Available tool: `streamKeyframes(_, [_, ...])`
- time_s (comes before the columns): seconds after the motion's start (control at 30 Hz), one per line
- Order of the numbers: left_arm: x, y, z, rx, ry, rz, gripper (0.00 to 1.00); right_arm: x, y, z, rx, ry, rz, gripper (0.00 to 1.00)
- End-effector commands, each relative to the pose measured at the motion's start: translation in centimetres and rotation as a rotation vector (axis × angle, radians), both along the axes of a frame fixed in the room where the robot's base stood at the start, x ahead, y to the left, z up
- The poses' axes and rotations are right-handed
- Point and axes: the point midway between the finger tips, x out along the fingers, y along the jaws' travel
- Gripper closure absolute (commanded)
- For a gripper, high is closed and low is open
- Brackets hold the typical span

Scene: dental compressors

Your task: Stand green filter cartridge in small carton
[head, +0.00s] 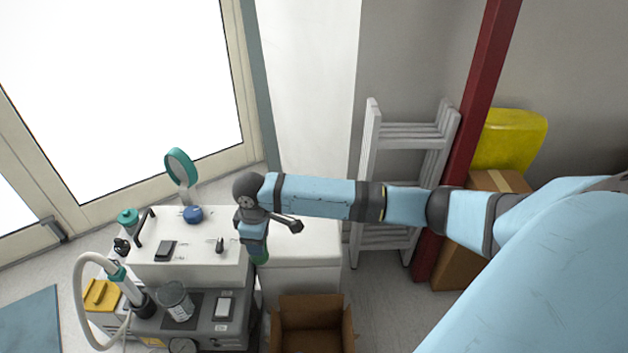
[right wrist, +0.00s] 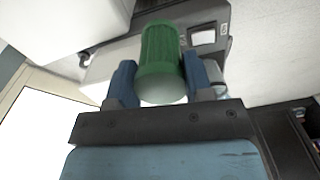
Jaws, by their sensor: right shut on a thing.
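The green filter cartridge (right wrist: 160,55) is ribbed with a pale end and sits between the two blue fingers of my right gripper (right wrist: 163,82), which is shut on it. In the head view my right gripper (head: 258,250) points down beside the white cabinet, and a bit of the green cartridge (head: 261,261) shows below it. The small carton (head: 313,312) is an open brown cardboard box at the bottom of the head view, below and to the right of the gripper. Its floor is partly cut off by the frame edge. My left gripper is not in view.
A white compressor unit (head: 190,262) with a hose, a clear cup (head: 175,301) and small fittings stands left of the gripper. A white cabinet (head: 310,259) is behind the carton. A white folded rack (head: 405,150) and a dark red post (head: 470,130) stand to the right.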

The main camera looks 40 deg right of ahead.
Motion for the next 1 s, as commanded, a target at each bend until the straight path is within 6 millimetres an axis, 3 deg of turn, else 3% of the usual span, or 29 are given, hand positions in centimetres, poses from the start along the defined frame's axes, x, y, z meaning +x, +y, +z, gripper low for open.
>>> streamKeyframes(0.03, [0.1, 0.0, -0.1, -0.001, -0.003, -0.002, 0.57, -1.2, -0.3, -3.1, 0.001, 0.004, 0.107, 0.77])
streamKeyframes(0.2, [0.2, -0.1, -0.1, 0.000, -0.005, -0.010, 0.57, -5.3, -1.6, -11.8, -0.003, -0.014, 0.539, 0.77])
streamKeyframes(0.4, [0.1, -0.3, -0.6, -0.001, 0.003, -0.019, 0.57, -11.8, -3.2, -20.9, -0.013, -0.027, 1.060, 0.77])
streamKeyframes(0.5, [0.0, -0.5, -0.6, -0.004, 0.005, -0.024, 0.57, -14.9, -3.9, -24.4, -0.019, -0.031, 1.292, 0.77])
streamKeyframes(0.6, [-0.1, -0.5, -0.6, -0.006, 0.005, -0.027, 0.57, -17.6, -4.5, -26.9, -0.022, -0.032, 1.475, 0.77])
streamKeyframes(0.73, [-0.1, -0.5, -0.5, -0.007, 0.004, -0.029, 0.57, -19.7, -4.9, -28.8, -0.024, -0.034, 1.627, 0.77])
streamKeyframes(0.87, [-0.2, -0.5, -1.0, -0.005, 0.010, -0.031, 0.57, -20.5, -5.0, -30.4, -0.026, -0.036, 1.686, 0.77])
streamKeyframes(1.0, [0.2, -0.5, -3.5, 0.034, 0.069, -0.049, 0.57, -20.6, -5.0, -33.8, -0.025, -0.035, 1.691, 0.77])
